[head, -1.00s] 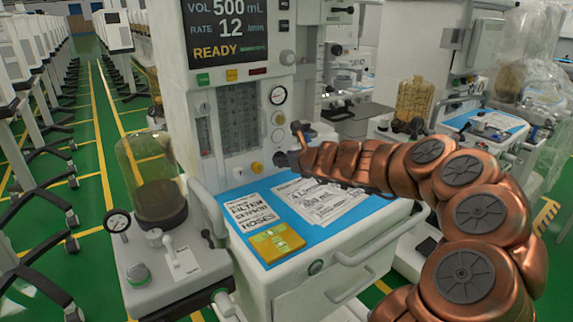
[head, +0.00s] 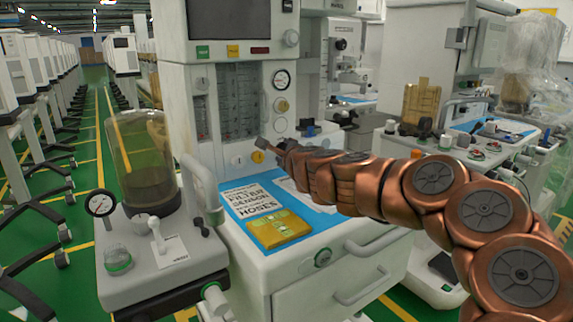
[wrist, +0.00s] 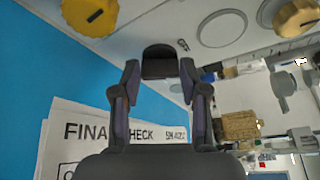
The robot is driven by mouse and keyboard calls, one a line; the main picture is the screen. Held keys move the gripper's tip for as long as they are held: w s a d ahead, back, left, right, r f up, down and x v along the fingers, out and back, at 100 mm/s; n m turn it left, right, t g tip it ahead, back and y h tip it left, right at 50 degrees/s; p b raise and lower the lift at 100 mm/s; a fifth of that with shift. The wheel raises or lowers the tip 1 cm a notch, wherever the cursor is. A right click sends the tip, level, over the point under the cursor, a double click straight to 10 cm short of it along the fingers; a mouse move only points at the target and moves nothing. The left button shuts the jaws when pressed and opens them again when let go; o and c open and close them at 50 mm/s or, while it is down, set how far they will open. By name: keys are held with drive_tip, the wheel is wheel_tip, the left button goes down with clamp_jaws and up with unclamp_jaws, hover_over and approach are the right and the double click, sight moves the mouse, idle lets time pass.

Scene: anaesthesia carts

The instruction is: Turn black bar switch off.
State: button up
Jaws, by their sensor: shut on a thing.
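The black bar switch (wrist: 159,62) shows in the wrist view as a short dark block between my fingertips, against the pale machine front. My gripper (wrist: 160,78) has both fingers closed in on its sides. In the head view my gripper (head: 272,147) is at the front panel of the anaesthesia machine (head: 174,100), just right of a yellow knob (head: 257,157); my gripper and arm hide the switch there. The machine's screen (head: 228,18), cut by the top edge, is dark in its visible part.
A blue work surface (head: 236,201) below holds printed sheets (head: 250,198) and a yellow box (head: 278,229). A glass canister (head: 143,150) and gauge (head: 101,203) stand left.

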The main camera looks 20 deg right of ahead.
drive_tip(key=n+b, duration=0.1)
drive_tip(key=n+t+b, duration=0.1)
drive_tip(key=b, duration=0.1)
drive_tip(key=shift+f+h, duration=0.4)
drive_tip(key=shift+n+b, duration=0.65)
drive_tip(key=shift+n, duration=0.05)
drive_tip(key=shift+r+t, duration=0.15)
drive_tip(key=shift+t, duration=0.15)
drive_tip(key=o, duration=1.1)
drive_tip(key=shift+o, duration=0.2)
drive_tip(key=s, duration=0.3)
drive_tip(key=s+a, duration=0.1)
drive_tip(key=s, duration=0.3)
drive_tip(key=s+a, duration=0.1)
drive_tip(key=s, duration=0.2)
drive_tip(key=shift+s+r, duration=0.15)
drive_tip(key=shift+r, duration=0.1)
drive_tip(key=shift+s+a, duration=0.25)
drive_tip(key=shift+s, duration=0.5)
